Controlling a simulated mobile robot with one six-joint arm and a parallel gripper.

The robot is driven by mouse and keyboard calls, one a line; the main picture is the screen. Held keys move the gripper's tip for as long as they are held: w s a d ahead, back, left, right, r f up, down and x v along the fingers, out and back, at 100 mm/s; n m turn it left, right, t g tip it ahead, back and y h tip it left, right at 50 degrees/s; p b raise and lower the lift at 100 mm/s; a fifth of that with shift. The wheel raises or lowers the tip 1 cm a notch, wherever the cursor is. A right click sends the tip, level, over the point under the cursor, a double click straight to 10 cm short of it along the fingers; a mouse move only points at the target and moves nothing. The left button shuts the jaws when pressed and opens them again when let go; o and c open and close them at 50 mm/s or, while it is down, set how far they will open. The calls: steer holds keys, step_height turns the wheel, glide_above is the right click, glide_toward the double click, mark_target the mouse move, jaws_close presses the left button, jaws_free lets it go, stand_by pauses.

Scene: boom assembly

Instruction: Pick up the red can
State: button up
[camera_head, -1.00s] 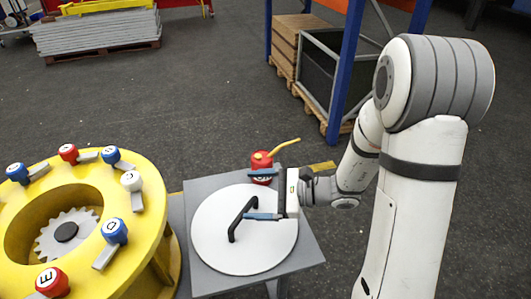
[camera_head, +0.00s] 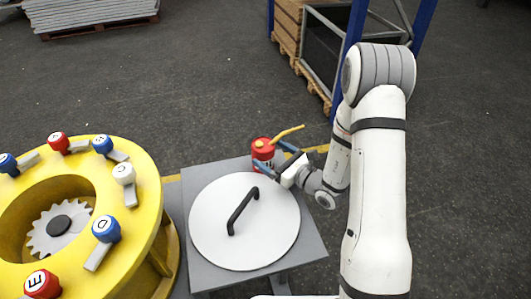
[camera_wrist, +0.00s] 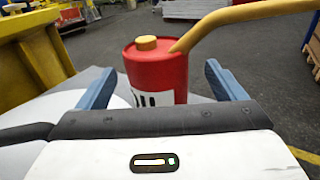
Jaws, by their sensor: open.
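The red can (camera_head: 263,151) has a yellow cap, a yellow spout and a white label with dark lettering. It stands upright at the far edge of the grey table (camera_head: 196,180). My gripper (camera_head: 272,157) is open at the can, with its blue fingers on either side of it in the head view. In the wrist view the can (camera_wrist: 157,72) stands ahead, between the spread fingers of my gripper (camera_wrist: 165,82). Its lower part is hidden behind the gripper body. I cannot tell whether a finger touches it.
A round white lid (camera_head: 215,230) with a black handle (camera_head: 241,211) lies on the table in front of the can. A yellow ring fixture (camera_head: 140,183) with red, blue and white knobs stands at left. A blue rack post (camera_head: 350,30) rises behind my arm.

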mark_target(259, 146)
steer(key=p+x, duration=0.1)
steer(key=x, duration=0.4)
steer(key=shift+a+r, duration=0.1)
steer(key=shift+a, duration=0.2)
steer(key=c, duration=1.2)
steer(key=shift+o, duration=0.2)
steer(key=shift+r, duration=0.1)
